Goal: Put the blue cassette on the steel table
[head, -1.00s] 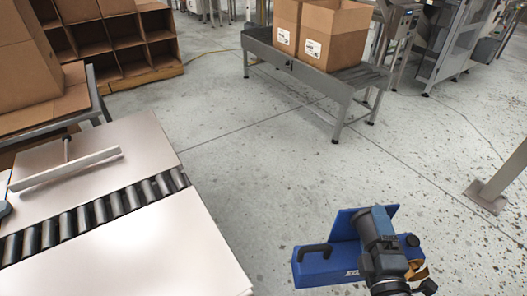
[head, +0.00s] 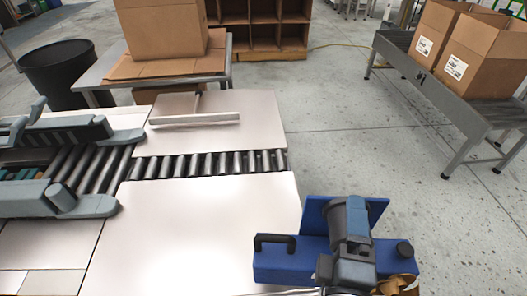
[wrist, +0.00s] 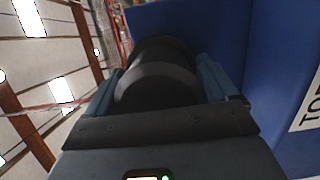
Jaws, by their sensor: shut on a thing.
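The blue cassette (head: 285,262) is at the lower right of the head view, a blue body with a black handle on its left, a black knob on its right and a raised blue plate behind. My gripper (head: 352,245) is over it and shut on it. In the wrist view a dark round part lies between my gripper's fingers (wrist: 160,85), beside the cassette's blue face (wrist: 220,35). The cassette's underside is hidden. A grey metal table (head: 95,76), perhaps the steel table, stands at the back left with flat cardboard and a carton on it.
A pale-topped bench (head: 200,225) with a roller strip is left of the cassette; a light bar (head: 195,119) lies on it. Grey-blue guides (head: 70,132) flank rollers at far left. A black bin (head: 62,72) stands behind. A roller stand (head: 440,95) with cartons is right. Floor between is clear.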

